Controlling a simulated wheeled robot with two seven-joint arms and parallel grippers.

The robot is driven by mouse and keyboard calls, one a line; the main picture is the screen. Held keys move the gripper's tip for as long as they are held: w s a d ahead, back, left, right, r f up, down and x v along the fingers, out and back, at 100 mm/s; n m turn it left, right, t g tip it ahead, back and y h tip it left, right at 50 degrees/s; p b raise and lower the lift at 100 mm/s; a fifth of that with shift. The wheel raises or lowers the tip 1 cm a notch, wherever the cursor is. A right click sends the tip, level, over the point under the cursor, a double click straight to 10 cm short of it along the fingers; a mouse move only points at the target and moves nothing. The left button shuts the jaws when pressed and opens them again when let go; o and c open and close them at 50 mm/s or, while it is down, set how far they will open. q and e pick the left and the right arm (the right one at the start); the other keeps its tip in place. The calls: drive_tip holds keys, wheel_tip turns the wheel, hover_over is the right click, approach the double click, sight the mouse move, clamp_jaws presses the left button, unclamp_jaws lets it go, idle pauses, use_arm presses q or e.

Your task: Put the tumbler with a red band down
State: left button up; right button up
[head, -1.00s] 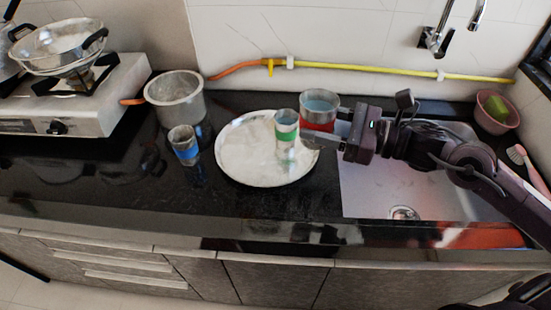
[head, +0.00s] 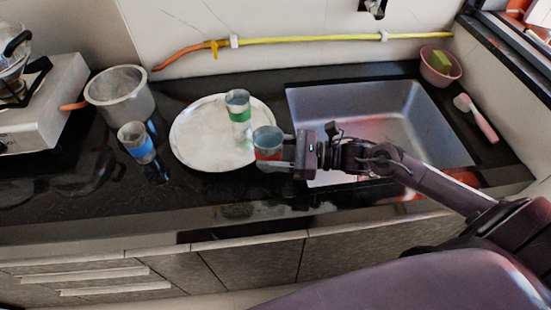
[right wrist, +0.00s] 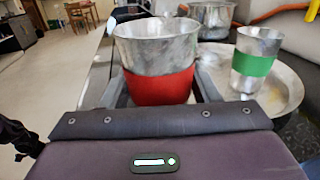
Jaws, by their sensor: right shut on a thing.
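The tumbler with a red band (head: 267,143) is metal. My right gripper (head: 279,151) is shut on it at the right front edge of the round plate (head: 196,152). In the right wrist view the tumbler (right wrist: 158,77) stands upright between the two fingers, its red band at their level. I cannot tell whether its base touches anything. A tumbler with a green band (head: 239,112) stands on the plate, behind and left of the held one; it also shows in the right wrist view (right wrist: 256,66). My left gripper is not in view.
A tumbler with a blue band (head: 137,143) stands left of the plate, with a metal pot (head: 121,95) behind it. The sink (head: 358,110) lies to the right. A pink bowl (head: 439,70) and a brush (head: 477,118) are beyond it. The counter before the plate is clear.

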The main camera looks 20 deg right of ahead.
drive_tip(key=shift+w+f, duration=0.1)
drive_tip(key=shift+f, duration=1.6)
drive_tip(key=shift+f+b, duration=0.25)
drive_tip(key=shift+b, duration=0.05)
drive_tip(key=o, duration=1)
